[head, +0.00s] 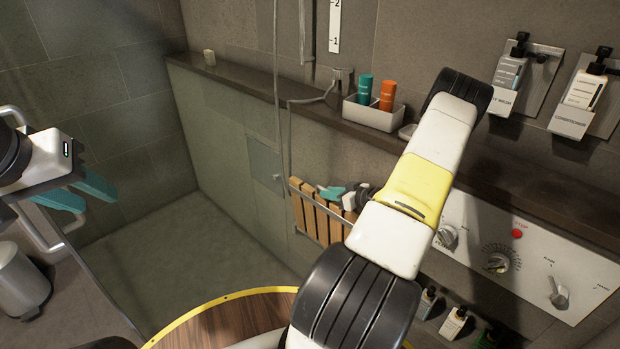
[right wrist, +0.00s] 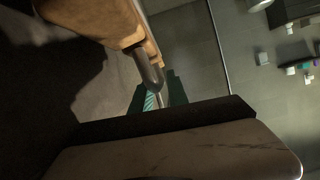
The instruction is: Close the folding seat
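The folding seat (head: 309,210) has orange-brown wooden slats and hangs on the right-hand shower wall. Its slats look close to upright near the wall; any small gap behind them is hard to tell. My right gripper (head: 334,193) has teal fingers at the seat's upper edge, partly hidden by my arm. In the right wrist view, the seat's wood (right wrist: 92,22) and a grey metal bar (right wrist: 148,72) are close to the teal fingers (right wrist: 162,95). Contact and the finger gap are unclear. My left gripper (head: 78,193) is at the far left, open and empty, away from the seat.
A dark ledge (head: 250,82) runs above the seat, with a white caddy (head: 374,114) holding teal and orange bottles. A control panel (head: 525,255) with knobs is at the right. A metal bin (head: 20,280) stands lower left. The shower floor (head: 200,255) is clear.

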